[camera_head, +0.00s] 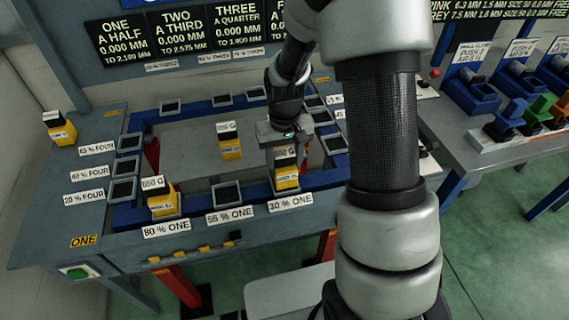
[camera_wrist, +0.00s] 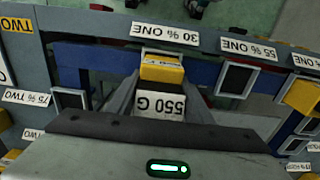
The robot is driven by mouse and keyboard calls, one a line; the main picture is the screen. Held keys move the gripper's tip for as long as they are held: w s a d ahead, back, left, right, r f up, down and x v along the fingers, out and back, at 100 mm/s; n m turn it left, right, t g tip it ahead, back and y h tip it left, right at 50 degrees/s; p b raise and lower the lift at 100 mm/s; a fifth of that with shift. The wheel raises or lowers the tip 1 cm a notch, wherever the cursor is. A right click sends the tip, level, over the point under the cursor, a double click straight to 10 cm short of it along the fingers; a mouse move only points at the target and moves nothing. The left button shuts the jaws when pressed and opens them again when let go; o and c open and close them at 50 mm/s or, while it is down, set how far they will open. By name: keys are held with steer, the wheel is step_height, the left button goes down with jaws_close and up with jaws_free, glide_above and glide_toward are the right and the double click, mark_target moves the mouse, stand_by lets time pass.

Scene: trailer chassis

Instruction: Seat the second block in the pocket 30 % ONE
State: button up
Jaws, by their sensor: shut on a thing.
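My gripper (camera_head: 285,150) is shut on a yellow and black block (camera_head: 287,182) with a white top; the wrist view shows its label, 550 G (camera_wrist: 158,105). The block is upright at the pocket behind the "30 % ONE" label (camera_head: 290,202). It covers most of that pocket; a bit of the rim (camera_wrist: 162,51) shows in the wrist view. I cannot tell whether the block is inside the pocket or just above it. Another block (camera_head: 163,202), labelled 650 G, stands at the "80 % ONE" pocket. The "55 % ONE" pocket (camera_head: 227,194) between them is empty.
A third block (camera_head: 230,148) stands on the grey middle plate, and another (camera_head: 60,130) on the left corner of the bench. Empty pockets (camera_head: 123,190) line the left side of the blue frame. A second bench (camera_head: 480,150) with coloured fixtures stands at right.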

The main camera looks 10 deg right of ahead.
steer(key=shift+f+b, duration=0.6)
steer(key=shift+f, duration=0.2)
steer(key=o, duration=1.6)
step_height(320, 180, up, 17)
steer(key=shift+r+p, duration=0.2)
steer(key=shift+p, duration=0.5)
